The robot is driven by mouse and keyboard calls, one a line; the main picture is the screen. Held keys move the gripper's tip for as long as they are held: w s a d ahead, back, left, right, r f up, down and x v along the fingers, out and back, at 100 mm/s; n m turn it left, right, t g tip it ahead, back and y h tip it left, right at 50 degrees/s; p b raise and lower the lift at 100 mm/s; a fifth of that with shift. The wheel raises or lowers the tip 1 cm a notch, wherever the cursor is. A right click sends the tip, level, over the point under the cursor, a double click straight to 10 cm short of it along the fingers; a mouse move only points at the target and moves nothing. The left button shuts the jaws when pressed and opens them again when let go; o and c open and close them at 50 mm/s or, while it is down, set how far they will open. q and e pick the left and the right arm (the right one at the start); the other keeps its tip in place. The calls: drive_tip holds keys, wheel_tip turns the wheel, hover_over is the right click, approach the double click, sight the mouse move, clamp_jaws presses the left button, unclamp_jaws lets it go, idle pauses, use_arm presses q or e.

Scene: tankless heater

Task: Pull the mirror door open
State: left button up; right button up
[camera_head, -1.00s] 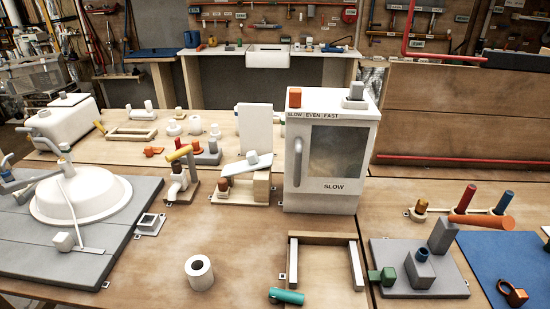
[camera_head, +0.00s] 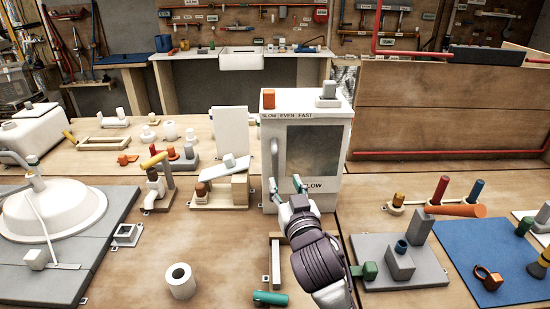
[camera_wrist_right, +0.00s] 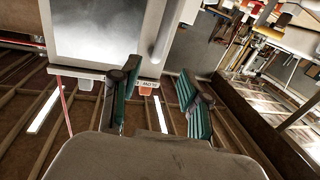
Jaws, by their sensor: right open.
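The mirror door (camera_head: 308,150) is the front of a white cabinet with a dark glossy pane, and it looks shut. Its upright white handle (camera_head: 275,160) runs along the door's left edge. My right gripper (camera_head: 285,184) is open and empty, with teal finger pads, in front of the door's lower left part, near the handle's lower end. In the right wrist view the mirror door (camera_wrist_right: 98,30) fills the upper left. The handle (camera_wrist_right: 166,30) lies beyond the open fingers (camera_wrist_right: 158,78), apart from them. My left gripper is not in view.
An orange block (camera_head: 268,98) and a grey block (camera_head: 329,92) sit on the cabinet's top. A faucet model (camera_head: 157,180) and a wooden block stand left of it. A grey board (camera_head: 430,262) with blocks lies to the right. A white roll (camera_head: 180,280) stands at the front.

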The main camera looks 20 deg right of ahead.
sight(276, 161)
drive_tip(key=w, duration=0.4)
drive_tip(key=w+p, duration=0.1)
drive_tip(key=w, duration=0.3)
drive_tip(key=w+d, duration=0.1)
drive_tip(key=w, duration=0.2)
drive_tip(key=shift+w+f+p, duration=0.1)
drive_tip(key=shift+w+p, duration=0.2)
drive_tip(key=shift+w, duration=0.1)
clamp_jaws()
